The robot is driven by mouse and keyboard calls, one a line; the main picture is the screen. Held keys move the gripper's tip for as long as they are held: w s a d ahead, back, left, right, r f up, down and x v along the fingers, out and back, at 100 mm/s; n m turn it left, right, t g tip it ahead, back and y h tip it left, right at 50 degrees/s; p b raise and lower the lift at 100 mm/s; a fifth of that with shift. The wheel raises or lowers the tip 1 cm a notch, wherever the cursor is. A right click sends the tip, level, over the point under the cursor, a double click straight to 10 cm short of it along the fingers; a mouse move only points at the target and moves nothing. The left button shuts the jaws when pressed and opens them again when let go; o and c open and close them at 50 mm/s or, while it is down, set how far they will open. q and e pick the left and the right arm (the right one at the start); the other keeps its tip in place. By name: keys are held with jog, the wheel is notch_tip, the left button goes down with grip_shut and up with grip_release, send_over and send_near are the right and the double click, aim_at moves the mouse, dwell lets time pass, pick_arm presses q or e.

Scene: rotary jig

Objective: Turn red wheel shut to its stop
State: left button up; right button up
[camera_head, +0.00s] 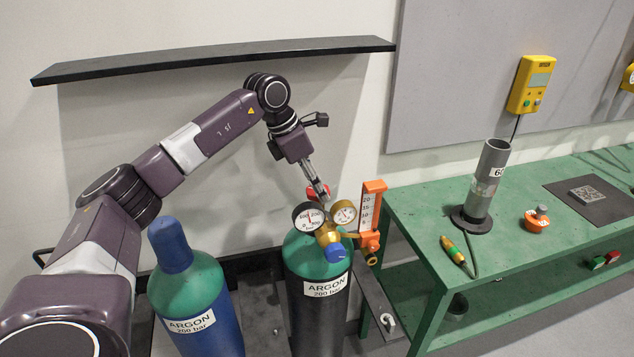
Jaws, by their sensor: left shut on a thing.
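The red wheel (311,194) sits on top of the dark argon cylinder with the green shoulder (304,257), behind the two gauges. My left gripper (318,190) reaches down to it from above and is shut on the red wheel. Much of the wheel is hidden by the fingers and the gauges. The brass regulator carries a left gauge (308,216), a right gauge (343,212) and a blue knob (335,252). An orange flowmeter (370,210) stands at its right. My right gripper is out of view.
A second argon cylinder (196,300), blue with a blue cap, stands to the left under my arm. A green bench (420,215) is close on the right, bearing a grey tube (487,180) and a torch (455,252). A black shelf (215,58) is on the wall behind.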

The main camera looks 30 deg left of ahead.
pick_arm(q)
jog(key=m, duration=0.2)
jog(key=m+g+h+p, duration=0.1)
jog(key=m+p, duration=0.1)
jog(key=m, duration=0.1)
jog(key=shift+w+r+m+g, duration=0.15)
jog(key=shift+r+m+g, duration=0.1)
jog(key=shift+m+g, duration=0.05)
jog(key=m+g, duration=0.1)
jog(key=m, duration=0.1)
jog(key=shift+a+m+h+p, duration=0.1)
jog(key=shift+m+h+p, duration=0.2)
jog(key=shift+p, duration=0.05)
jog(key=shift+f+m+g, duration=0.15)
jog(key=shift+m+g, duration=0.35)
jog(key=shift+m, duration=0.8)
jog(key=o, duration=1.2)
jog(key=shift+c, duration=0.2)
jog(key=shift+f, duration=0.1)
